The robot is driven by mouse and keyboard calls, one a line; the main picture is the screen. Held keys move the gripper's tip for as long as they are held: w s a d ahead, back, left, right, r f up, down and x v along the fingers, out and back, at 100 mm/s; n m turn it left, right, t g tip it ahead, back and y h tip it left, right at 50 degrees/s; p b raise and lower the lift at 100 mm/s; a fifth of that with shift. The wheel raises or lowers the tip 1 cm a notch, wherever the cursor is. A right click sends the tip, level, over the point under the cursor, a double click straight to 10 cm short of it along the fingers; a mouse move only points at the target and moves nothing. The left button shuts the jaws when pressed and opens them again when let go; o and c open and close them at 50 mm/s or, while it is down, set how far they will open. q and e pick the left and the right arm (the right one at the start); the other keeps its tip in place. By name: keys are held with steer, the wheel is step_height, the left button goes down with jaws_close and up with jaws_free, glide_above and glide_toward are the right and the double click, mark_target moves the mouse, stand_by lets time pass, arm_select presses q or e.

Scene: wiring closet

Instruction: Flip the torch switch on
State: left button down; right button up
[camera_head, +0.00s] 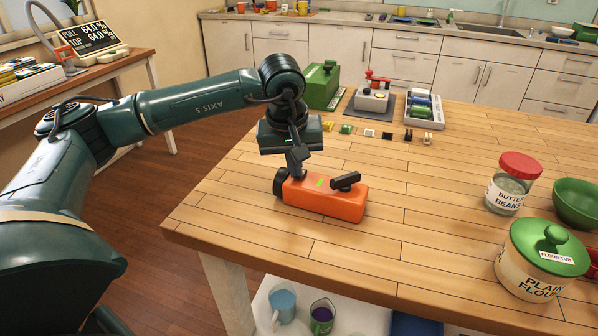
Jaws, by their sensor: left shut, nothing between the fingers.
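An orange torch (325,201) lies on the wooden table near its left front edge, with a black round end at its left. A black raised part (345,181), which looks like the switch lever, sits on its top towards the right and slants up to the right. A small green mark shows on the top left of it. My left gripper (296,171) points down, shut and empty, with its tips at the torch's top left end. I cannot tell whether they touch it. My right gripper is not in view.
A green toolbox (322,87), a red-topped device (373,96) and a tray (425,109) stand at the table's back, with several small blocks in front. A bean jar (511,185), flour tub (540,262) and green bowl (577,203) stand right. The middle is clear.

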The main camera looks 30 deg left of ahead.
mark_target(295, 184)
arm_select(q)
steer(key=shift+f+b, duration=0.35)
steer(key=shift+f, duration=0.1)
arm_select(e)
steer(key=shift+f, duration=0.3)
arm_select(q)
steer(key=shift+r, duration=0.1)
